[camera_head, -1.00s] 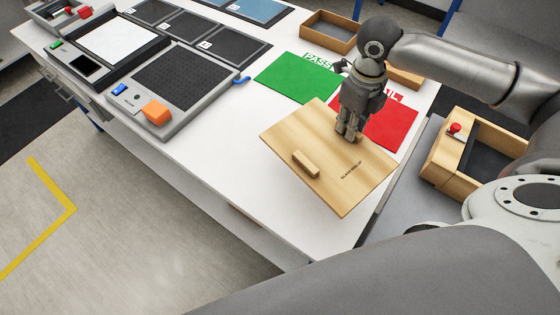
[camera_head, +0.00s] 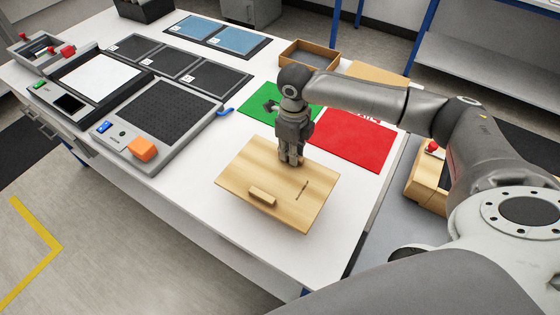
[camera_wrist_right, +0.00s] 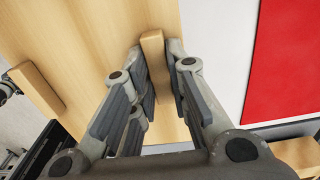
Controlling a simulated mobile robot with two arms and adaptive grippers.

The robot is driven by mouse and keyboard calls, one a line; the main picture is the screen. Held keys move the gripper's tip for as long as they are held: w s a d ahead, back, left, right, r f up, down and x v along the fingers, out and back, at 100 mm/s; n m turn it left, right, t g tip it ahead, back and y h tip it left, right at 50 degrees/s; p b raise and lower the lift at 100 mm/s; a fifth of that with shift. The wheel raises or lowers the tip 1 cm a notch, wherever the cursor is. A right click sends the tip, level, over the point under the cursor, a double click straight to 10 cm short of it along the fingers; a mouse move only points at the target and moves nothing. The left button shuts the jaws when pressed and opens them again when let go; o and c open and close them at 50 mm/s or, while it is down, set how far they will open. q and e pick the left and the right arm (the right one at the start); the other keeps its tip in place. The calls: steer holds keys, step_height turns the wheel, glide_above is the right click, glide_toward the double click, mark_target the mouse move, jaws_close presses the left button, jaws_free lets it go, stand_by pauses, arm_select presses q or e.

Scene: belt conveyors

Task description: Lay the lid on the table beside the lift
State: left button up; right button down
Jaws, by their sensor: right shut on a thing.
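The lid (camera_head: 238,178) is a flat, light wooden board with dark lettering and two wooden bar handles. It is over the white table's (camera_head: 215,220) front right part; I cannot tell whether it touches the top. My right gripper (camera_head: 291,160) points down at the lid's far side. In the right wrist view, my right gripper (camera_wrist_right: 156,48) is shut on one bar handle (camera_wrist_right: 154,70); the other handle (camera_wrist_right: 36,88) is free. A wooden box with a red button (camera_head: 433,148), perhaps the lift, stands right of the table, partly hidden by my arm. My left gripper is out of view.
A green mat (camera_head: 258,108) and a red mat (camera_head: 355,138) lie behind the lid. A grey device with an orange block (camera_head: 142,149) stands to the left. An open wooden tray (camera_head: 308,55) is at the back. White table top is bare left of the lid.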

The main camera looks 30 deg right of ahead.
mark_target(280, 162)
steer(key=f, duration=0.1)
steer(key=w+a+f, duration=0.2)
steer(key=shift+w+a+f, duration=0.1)
steer(key=shift+w+f, duration=0.05)
steer(key=shift+f, duration=0.2)
step_height(280, 162, down, 2)
steer(key=shift+f+p, duration=0.1)
steer(key=shift+p, duration=0.7)
steer(key=shift+f, duration=0.4)
steer(key=c, duration=1.4)
jaws_free()
step_height(280, 162, up, 12)
steer(key=shift+r+b, duration=0.1)
steer(key=shift+b, duration=1)
